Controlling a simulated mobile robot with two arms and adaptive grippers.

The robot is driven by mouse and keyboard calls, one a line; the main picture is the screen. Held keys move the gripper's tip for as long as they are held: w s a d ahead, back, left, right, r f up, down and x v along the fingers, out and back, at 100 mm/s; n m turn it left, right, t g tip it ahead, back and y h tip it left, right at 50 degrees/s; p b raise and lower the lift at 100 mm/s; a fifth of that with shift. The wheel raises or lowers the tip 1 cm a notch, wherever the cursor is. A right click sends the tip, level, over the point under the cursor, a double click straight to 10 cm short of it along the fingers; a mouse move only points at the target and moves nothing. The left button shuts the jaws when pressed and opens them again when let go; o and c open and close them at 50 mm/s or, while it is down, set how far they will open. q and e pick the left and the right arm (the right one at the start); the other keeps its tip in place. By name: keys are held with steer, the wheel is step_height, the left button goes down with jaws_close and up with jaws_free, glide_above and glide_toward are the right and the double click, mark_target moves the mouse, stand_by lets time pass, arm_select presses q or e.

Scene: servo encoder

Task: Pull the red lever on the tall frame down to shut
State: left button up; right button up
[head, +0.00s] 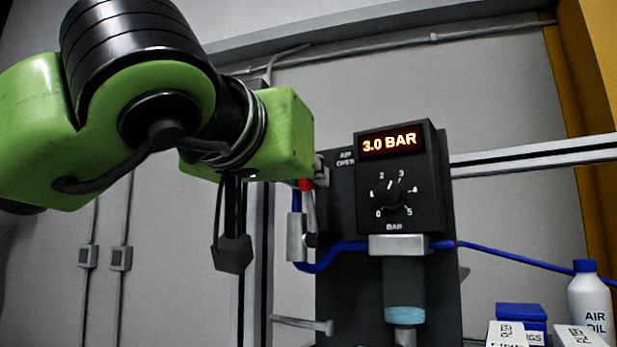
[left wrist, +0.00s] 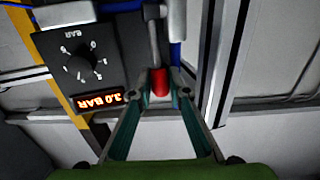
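The red lever (head: 307,186) is on the dark panel of the tall frame, beside the blue air line. It stands nearly upright, red end up, on a grey stem. My left gripper (head: 320,172) comes in from the left at the height of the red end, partly hidden by its own green body. In the left wrist view, the fingers of my left gripper (left wrist: 160,88) close in on both sides of the red lever end (left wrist: 158,82) and appear to grip it. My right gripper is not in view.
A regulator box (head: 398,180) reading 3.0 BAR, with a dial, is close to the right of the lever. A blue hose (head: 345,246) runs below. A white AIR OIL bottle (head: 590,300) and a blue box (head: 521,313) stand at lower right.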

arm_select(q)
steer(key=shift+s+a, duration=0.25)
steer(key=shift+s, duration=0.05)
steer(key=shift+s+a+f+b, duration=0.25)
steer(key=shift+s+a+b, duration=0.2)
steer(key=shift+s, duration=0.2)
steer(key=shift+s+a+f+b, duration=0.15)
steer(key=shift+s+f+b, duration=0.1)
steer(key=shift+f+b, duration=0.1)
steer(key=shift+s+a+f, duration=0.1)
steer(key=shift+s+a, duration=0.15)
steer(key=shift+s, duration=0.05)
steer(key=shift+s+f+b, duration=0.1)
steer(key=shift+f+b, duration=0.05)
steer(key=shift+b, duration=0.15)
